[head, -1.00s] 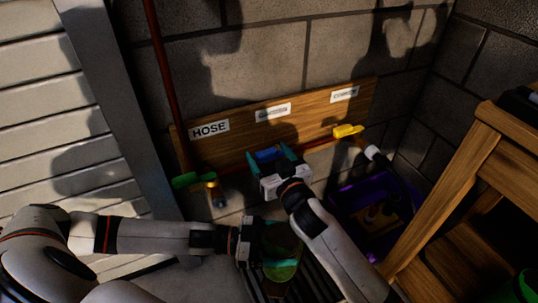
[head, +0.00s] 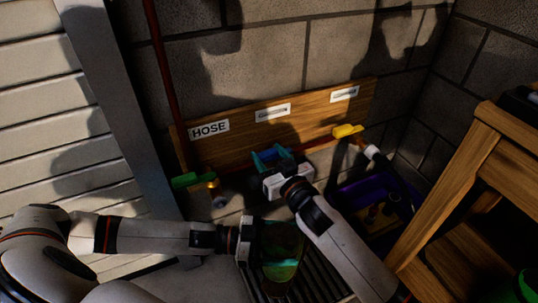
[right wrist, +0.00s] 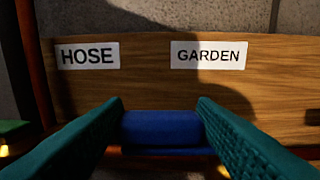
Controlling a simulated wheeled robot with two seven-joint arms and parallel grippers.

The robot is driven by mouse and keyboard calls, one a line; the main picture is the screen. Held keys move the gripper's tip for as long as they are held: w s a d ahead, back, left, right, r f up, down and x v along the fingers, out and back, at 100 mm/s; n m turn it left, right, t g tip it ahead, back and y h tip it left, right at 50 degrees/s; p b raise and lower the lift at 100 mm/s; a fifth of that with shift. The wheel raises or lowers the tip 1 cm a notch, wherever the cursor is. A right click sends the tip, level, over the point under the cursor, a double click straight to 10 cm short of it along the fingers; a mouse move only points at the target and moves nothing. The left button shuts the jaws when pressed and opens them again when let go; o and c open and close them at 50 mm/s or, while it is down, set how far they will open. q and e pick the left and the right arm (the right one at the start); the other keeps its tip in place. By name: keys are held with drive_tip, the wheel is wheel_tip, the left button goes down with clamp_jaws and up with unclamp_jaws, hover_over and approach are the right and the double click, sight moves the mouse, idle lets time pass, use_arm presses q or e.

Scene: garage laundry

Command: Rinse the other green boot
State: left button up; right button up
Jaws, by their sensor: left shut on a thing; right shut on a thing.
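The green boot (head: 284,246) is upright over the dark slatted grate, sole hidden, partly in shadow. My left gripper (head: 278,243) is shut on it from the left. My right gripper (head: 272,157) is at the wall pipe, its teal fingers on either side of the blue valve handle. In the right wrist view the blue handle (right wrist: 160,127) lies between the two fingers, below the GARDEN label (right wrist: 208,55). I cannot make out any water running onto the boot.
A green handle (head: 184,180) is at the left under the HOSE label (head: 209,129), and a yellow handle (head: 347,130) is to the right. A purple crate (head: 362,190) stands below the yellow handle. A wooden bench (head: 455,180) limits the right side.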

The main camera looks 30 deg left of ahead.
drive_tip(key=shift+s+d+n+g+y, duration=0.1)
drive_tip(key=shift+d+n+g+y, duration=0.25)
drive_tip(key=shift+n+g+y, duration=0.4)
drive_tip(key=shift+s+d+n+g+y, duration=0.1)
drive_tip(key=shift+d+n+g+y, duration=0.35)
drive_tip(key=shift+g, duration=0.6)
drive_tip(key=shift+a, duration=0.1)
drive_tip(key=o, duration=1.4)
drive_tip(key=v, duration=1.2)
drive_tip(key=shift+r, duration=0.25)
